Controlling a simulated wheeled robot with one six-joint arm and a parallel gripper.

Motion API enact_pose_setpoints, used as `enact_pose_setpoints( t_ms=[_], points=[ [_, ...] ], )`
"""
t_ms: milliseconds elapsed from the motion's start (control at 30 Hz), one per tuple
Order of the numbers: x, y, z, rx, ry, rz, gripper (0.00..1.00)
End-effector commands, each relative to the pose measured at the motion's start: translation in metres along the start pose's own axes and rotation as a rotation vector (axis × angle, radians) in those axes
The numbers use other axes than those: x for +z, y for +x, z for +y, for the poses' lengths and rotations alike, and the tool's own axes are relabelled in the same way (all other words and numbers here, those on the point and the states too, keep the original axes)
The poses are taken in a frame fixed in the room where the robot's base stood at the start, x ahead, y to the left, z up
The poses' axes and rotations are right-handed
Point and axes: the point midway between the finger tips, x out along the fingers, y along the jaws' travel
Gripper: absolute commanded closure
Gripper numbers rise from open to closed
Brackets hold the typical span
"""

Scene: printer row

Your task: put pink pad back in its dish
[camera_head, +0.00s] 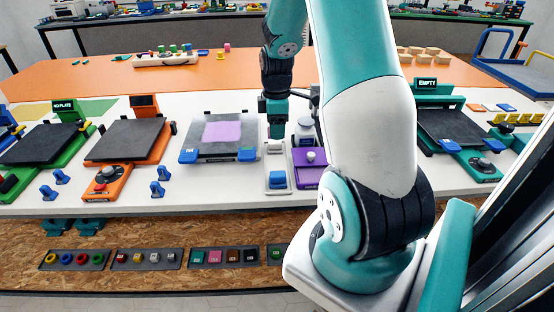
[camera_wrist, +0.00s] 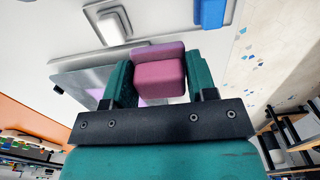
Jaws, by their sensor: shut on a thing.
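My gripper (camera_head: 277,128) hangs above the white table, just right of the grey printer plate (camera_head: 240,121). In the wrist view its two teal fingers (camera_wrist: 153,66) are shut on a pink pad (camera_wrist: 160,79), one finger on each side. The pad is a small block with a darker pink upper part, held clear of the table. In the head view the pad is hidden or too small to make out. A pale tray (camera_head: 278,163) stands just in front of and below my gripper. A blue block (camera_head: 277,180) sits at its near end. I cannot tell which place is the pad's dish.
The grey plate bears a lilac sheet (camera_head: 222,131). A purple stand (camera_head: 306,176) with a round knob is close on the right of the tray. An orange printer (camera_head: 127,140) and a green one (camera_head: 40,143) stand left. White tabletop (camera_head: 225,185) is free in front.

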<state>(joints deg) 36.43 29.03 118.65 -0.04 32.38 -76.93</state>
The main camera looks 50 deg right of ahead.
Motion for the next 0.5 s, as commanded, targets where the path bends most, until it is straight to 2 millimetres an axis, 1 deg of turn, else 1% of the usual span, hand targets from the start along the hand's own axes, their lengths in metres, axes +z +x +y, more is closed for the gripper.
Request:
enact_pose_setpoints(
  t_ms=[33,100,200,300,433,500],
  points=[
    [0.0,0.016,-0.001,-0.008,0.0,-0.002,0.7],
    [0.0,0.035,-0.001,-0.006,0.0,-0.001,0.7],
    [0.0,0.056,-0.001,-0.004,0.0,-0.001,0.7],
    [0.0,0.068,0.0,-0.001,0.001,0.0,0.7],
    [0.0,0.078,0.0,-0.001,0.001,0.0,0.7],
    [0.0,0.089,-0.001,-0.003,0.001,-0.001,0.7]
  ],
)
